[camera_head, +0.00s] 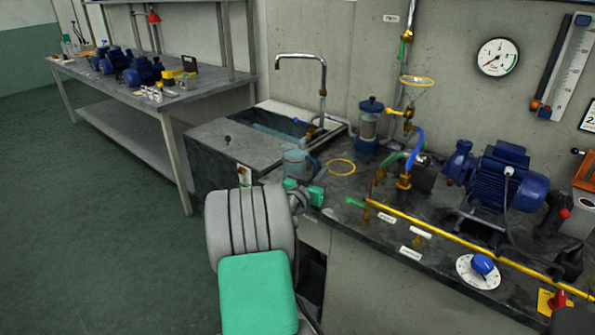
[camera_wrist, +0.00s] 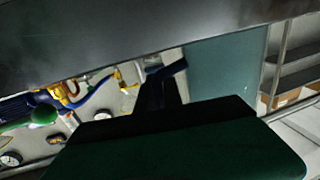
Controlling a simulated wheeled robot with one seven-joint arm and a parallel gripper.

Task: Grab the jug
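The jug (camera_head: 296,163) is a clear, bluish vessel with a blue handle at its right side. In the head view it stands upright at the bench edge, right of the sink. My gripper (camera_head: 304,190), with green parts, is at the end of my grey and green arm, just in front of and below the jug in the picture. Whether it touches the jug cannot be told. The arm and gripper hide the jug's base. The finger opening does not show clearly.
The sink (camera_head: 262,128) with a tall tap (camera_head: 322,80) is left of the jug. A yellow ring (camera_head: 341,167), a blue-lidded filter (camera_head: 369,125), valves and a blue pump motor (camera_head: 505,183) stand to the right. A yellow pipe (camera_head: 450,235) runs along the bench front.

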